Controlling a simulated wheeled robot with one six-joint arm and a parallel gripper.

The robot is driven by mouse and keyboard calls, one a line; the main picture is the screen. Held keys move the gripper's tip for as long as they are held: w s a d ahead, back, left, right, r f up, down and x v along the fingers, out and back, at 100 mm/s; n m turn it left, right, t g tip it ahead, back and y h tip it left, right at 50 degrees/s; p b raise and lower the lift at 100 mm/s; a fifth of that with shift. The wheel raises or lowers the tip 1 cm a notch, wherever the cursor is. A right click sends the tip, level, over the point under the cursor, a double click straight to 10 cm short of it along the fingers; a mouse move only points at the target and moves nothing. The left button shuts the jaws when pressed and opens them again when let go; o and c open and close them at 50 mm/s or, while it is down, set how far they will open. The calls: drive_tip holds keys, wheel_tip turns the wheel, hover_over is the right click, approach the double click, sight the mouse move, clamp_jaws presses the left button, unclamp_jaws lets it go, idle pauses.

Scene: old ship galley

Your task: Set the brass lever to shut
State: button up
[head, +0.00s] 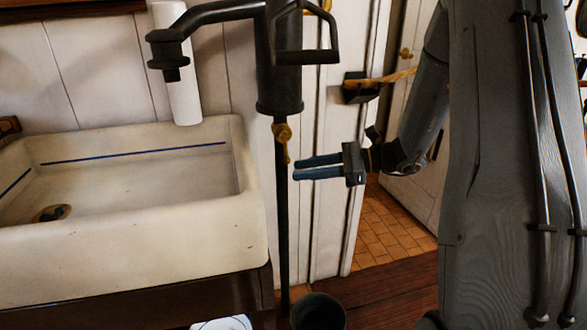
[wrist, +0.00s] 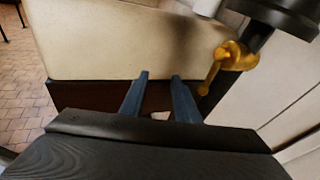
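The brass lever (head: 283,138) sits on the dark pipe just below the black pump body, and its handle hangs down along the pipe. In the wrist view the brass lever (wrist: 228,58) is at the upper right, its handle slanting down to the left. My gripper (head: 296,167) is just right of the pipe in the head view, a little below the lever. Its two blue fingers point left, are apart and hold nothing. In the wrist view my gripper (wrist: 160,76) has its fingers left of the lever, not touching it.
A cream sink (head: 130,235) stands left of the pipe. The black pump (head: 279,70) with its spout is above the lever. A dark bucket (head: 318,312) stands on the floor below. A black bracket with a yellowish bar (head: 380,80) is on the door post behind my gripper.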

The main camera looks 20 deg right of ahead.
sight(286, 149)
drive_tip(key=w+d+m+t+y+b, duration=0.1)
drive_tip(key=w+d+m+t+b, duration=0.1)
drive_tip(key=w+d+m+t, duration=0.3)
drive_tip(key=w+a+n, duration=0.1)
drive_tip(key=w+a, duration=0.4)
drive_tip(key=shift+r+n+g+p, duration=0.15)
drive_tip(key=shift+n+g+p, duration=0.15)
drive_tip(key=shift+n+p, duration=0.1)
drive_tip(key=shift+a, duration=0.1)
clamp_jaws()
